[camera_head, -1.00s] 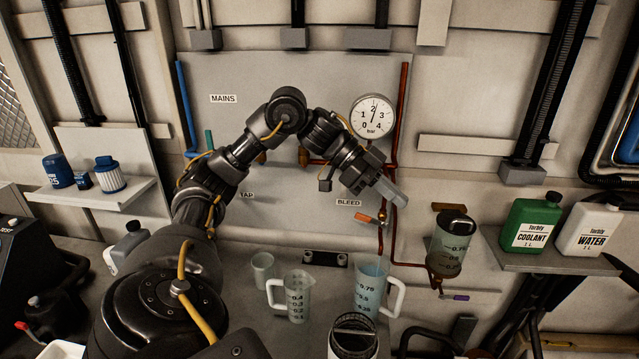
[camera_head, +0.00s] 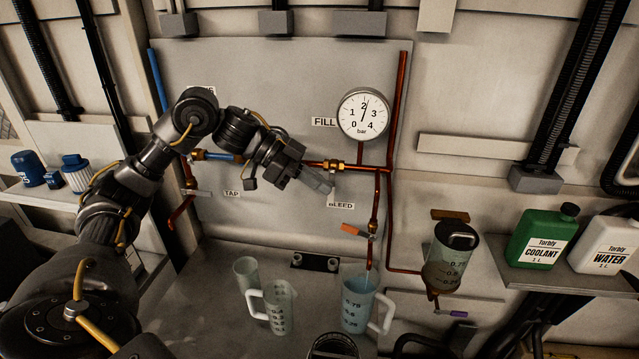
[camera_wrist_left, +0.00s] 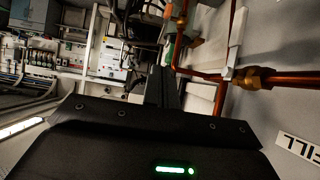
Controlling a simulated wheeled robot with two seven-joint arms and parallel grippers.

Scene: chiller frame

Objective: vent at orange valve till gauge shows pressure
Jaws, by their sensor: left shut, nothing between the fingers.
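The orange valve handle (camera_head: 353,230) sits below the BLEED label (camera_head: 340,205) on a vertical copper pipe. It lies nearly crosswise to the pipe, its free end to the left. The round white gauge (camera_head: 363,113) reads a little above 2 bar. A clear jug (camera_head: 365,303) stands under the bleed pipe's end; a thin pale streak shows between pipe and jug. My left gripper (camera_head: 326,184) is shut and empty, apart from the handle, above and left of it, near the brass fitting. Its dark fingers (camera_wrist_left: 165,88) also show in the wrist view. My right gripper is out of view.
Another jug (camera_head: 278,308) and a small cup (camera_head: 246,271) stand left of the clear jug. A reservoir (camera_head: 450,255) with a purple-handled drain hangs at right. Coolant (camera_head: 538,238) and water (camera_head: 607,243) bottles stand on the right shelf.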

